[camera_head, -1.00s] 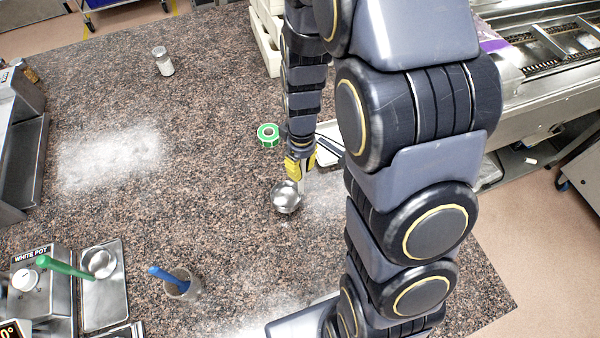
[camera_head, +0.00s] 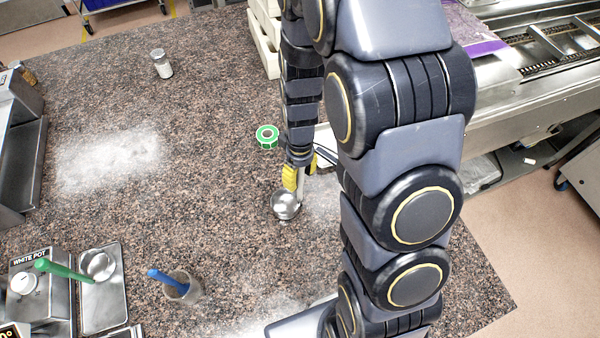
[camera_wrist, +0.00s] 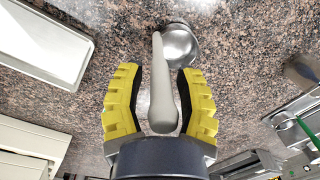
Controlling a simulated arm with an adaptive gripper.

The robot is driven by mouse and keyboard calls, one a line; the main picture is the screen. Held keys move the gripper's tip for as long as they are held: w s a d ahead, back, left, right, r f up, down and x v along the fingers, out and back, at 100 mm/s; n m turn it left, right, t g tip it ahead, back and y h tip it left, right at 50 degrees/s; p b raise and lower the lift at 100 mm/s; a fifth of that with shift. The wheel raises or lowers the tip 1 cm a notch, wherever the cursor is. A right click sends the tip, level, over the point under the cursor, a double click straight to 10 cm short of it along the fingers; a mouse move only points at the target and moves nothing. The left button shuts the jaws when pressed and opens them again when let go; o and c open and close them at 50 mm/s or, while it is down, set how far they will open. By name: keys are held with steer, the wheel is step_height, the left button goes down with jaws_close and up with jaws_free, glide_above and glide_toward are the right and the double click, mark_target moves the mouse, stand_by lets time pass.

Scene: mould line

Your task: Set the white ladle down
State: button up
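The white ladle has a steel bowl (camera_head: 286,205) and a white handle (camera_wrist: 162,85). In the head view its bowl sits at the counter surface, mid-counter, with the handle rising into my gripper (camera_head: 300,180). In the wrist view my gripper (camera_wrist: 158,72) has its yellow fingers spread on either side of the handle, with gaps on both sides. The handle runs between the fingers toward the palm; the bowl (camera_wrist: 180,45) lies beyond the fingertips. Whether the handle touches the palm is hard to tell.
The counter's middle left is clear, with white powder.

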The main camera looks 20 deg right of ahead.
steer(key=r, duration=1.1)
steer(key=shift+w+d+r, duration=0.15)
steer(key=shift+w, duration=0.15)
steer(key=s+a+r+m, duration=0.1)
steer(key=s+r, duration=0.3)
steer(key=s, duration=0.5)
steer(key=s+a+r+m+g, duration=0.1)
steer(key=s+r+m, duration=0.3)
steer(key=s, duration=0.6)
steer(key=shift+a+r+m, duration=0.3)
steer(key=shift+a, duration=0.25)
